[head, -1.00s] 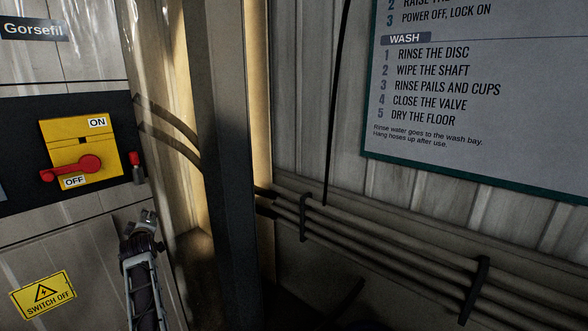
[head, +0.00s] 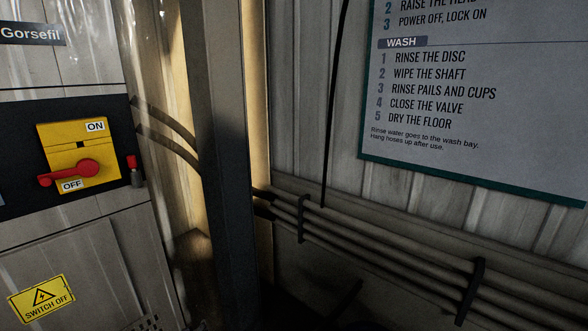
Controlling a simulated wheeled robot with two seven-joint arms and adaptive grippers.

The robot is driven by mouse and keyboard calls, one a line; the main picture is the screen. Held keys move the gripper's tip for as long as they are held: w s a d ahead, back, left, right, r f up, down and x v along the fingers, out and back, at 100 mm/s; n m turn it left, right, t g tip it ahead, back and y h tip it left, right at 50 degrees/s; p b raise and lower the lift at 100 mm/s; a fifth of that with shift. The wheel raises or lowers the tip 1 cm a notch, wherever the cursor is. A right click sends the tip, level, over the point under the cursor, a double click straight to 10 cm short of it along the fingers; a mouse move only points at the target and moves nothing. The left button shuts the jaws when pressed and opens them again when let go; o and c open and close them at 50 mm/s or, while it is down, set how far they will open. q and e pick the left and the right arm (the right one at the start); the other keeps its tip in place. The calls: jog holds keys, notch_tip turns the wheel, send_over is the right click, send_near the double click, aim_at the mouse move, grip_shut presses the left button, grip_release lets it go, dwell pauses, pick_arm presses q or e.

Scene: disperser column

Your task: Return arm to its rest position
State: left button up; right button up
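Neither gripper shows clearly now. Only small grey pieces of what looks like my arm or gripper (head: 148,323) show at the bottom edge, left of the middle, cut off by the frame. They are apart from the yellow switch plate (head: 97,147) on the cabinet at left. Its red handle (head: 72,172) lies nearly level, its end to the left, just above the OFF label (head: 72,185). The ON label (head: 95,127) is at the top of the plate. Nothing touches the handle.
A small red-topped lock-like item (head: 134,170) hangs right of the switch. A dark upright post (head: 222,150) stands right of the cabinet. Pipes (head: 380,255) run along the wall below a wash instruction board (head: 480,100). A yellow warning sign (head: 41,298) is at lower left.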

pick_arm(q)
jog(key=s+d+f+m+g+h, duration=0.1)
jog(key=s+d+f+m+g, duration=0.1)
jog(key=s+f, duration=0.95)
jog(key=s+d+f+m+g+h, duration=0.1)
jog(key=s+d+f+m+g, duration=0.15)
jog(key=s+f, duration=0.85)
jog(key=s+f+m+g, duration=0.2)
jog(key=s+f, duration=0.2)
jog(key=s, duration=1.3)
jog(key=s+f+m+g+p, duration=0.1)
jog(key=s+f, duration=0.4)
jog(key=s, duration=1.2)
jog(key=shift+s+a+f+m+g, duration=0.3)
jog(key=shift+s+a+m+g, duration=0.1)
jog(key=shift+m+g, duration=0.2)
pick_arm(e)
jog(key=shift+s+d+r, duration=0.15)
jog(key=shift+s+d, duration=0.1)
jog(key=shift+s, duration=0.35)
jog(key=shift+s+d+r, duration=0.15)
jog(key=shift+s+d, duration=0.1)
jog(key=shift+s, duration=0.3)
pick_arm(q)
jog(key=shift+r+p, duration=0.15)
jog(key=shift+p, duration=0.2)
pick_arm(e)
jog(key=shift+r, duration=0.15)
